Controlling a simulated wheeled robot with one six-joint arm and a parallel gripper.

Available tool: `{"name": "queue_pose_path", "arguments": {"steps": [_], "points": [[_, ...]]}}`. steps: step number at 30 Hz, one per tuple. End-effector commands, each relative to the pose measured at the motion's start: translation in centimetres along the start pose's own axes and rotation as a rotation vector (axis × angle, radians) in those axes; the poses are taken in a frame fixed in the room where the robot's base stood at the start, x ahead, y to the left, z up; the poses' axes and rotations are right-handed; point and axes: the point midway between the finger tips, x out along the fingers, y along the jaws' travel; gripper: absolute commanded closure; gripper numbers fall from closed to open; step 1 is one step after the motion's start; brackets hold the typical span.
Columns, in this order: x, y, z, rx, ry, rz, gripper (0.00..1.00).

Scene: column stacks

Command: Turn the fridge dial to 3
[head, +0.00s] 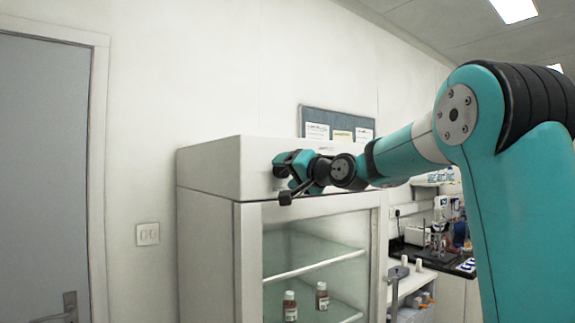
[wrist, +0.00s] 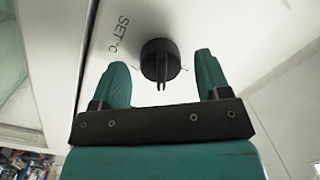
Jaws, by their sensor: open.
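The fridge dial (wrist: 158,52) is a round black knob with a narrow ridged pointer, on the white front panel of the fridge. In the wrist view, "SET °C" is printed to its left, with small faint marks around it; I cannot read any numbers. My gripper (wrist: 166,78) is open, with one teal finger on each side of the dial and gaps between. In the head view my gripper (head: 283,178) is at the upper front panel of the fridge (head: 210,172) and mostly hides the dial there.
Below the panel is a glass-fronted compartment with shelves (head: 315,268) and two small brown bottles (head: 290,306). A grey door (head: 45,170) and a wall socket (head: 147,234) are at left. A cluttered bench (head: 435,262) stands at right.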

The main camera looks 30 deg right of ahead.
Motion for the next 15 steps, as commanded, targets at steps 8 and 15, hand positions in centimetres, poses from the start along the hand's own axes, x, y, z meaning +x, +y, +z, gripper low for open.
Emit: {"name": "queue_pose_path", "arguments": {"steps": [8,15], "points": [[0.49,0.03,0.03,0.0,0.001,0.0,0.3],[0.47,0.03,0.03,0.0,0.0,0.0,0.67]]}}
